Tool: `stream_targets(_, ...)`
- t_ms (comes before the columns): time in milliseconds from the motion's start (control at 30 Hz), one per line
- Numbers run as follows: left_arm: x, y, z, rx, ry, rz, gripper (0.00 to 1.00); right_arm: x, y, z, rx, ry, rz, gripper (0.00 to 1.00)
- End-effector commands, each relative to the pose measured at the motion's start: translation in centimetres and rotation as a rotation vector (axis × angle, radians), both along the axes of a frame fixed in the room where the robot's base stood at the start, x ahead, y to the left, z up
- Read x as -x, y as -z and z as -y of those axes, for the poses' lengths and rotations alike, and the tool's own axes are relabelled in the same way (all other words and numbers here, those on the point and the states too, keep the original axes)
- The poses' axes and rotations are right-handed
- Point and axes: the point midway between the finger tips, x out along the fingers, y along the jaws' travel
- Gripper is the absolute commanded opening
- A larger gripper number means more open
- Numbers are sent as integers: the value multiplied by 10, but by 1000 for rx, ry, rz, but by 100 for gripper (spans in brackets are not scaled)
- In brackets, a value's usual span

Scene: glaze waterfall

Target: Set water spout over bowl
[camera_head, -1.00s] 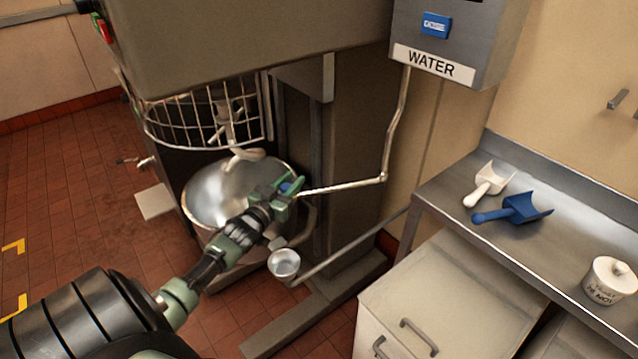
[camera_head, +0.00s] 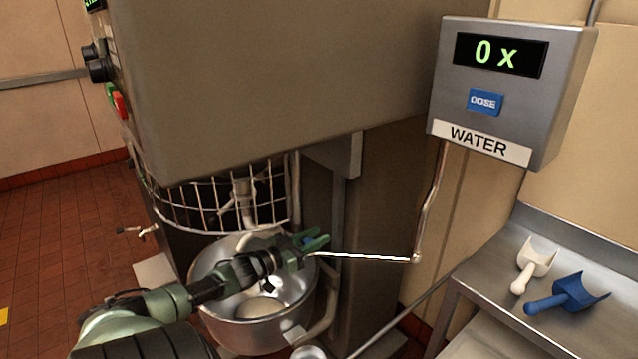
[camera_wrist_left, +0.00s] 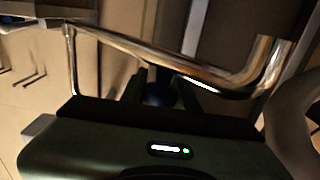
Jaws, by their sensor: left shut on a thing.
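The water spout is a thin bent metal pipe (camera_head: 365,257) that drops from the water box and turns left toward the bowl. The steel mixer bowl (camera_head: 270,324) stands under the mixer with its mouth open. My left gripper (camera_head: 312,243) is shut on the spout near its free end, at the bowl's right rim in the picture. The gripper hides the spout's tip in the head view. In the left wrist view, the pipe (camera_wrist_left: 215,79) crosses at the fingers (camera_wrist_left: 158,88), and its bent end rises at the right. My right gripper is not in view.
The water box (camera_head: 560,85) shows "0 x" above a blue button (camera_head: 485,101). A wire guard (camera_head: 215,207) hangs above the bowl. At the right, a steel counter (camera_head: 490,278) holds a white scoop (camera_head: 533,262) and a blue scoop (camera_head: 568,293).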

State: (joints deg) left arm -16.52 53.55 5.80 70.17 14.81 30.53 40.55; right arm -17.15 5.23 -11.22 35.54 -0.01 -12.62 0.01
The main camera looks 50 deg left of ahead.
Motion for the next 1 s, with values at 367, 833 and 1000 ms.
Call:
stream_targets(367,1,4,3,2,4,-5,50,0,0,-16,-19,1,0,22)
stream_targets(833,17,3,2,3,3,-4,50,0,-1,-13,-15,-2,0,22)
stream_targets(1000,43,4,2,2,3,-7,50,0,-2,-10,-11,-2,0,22)
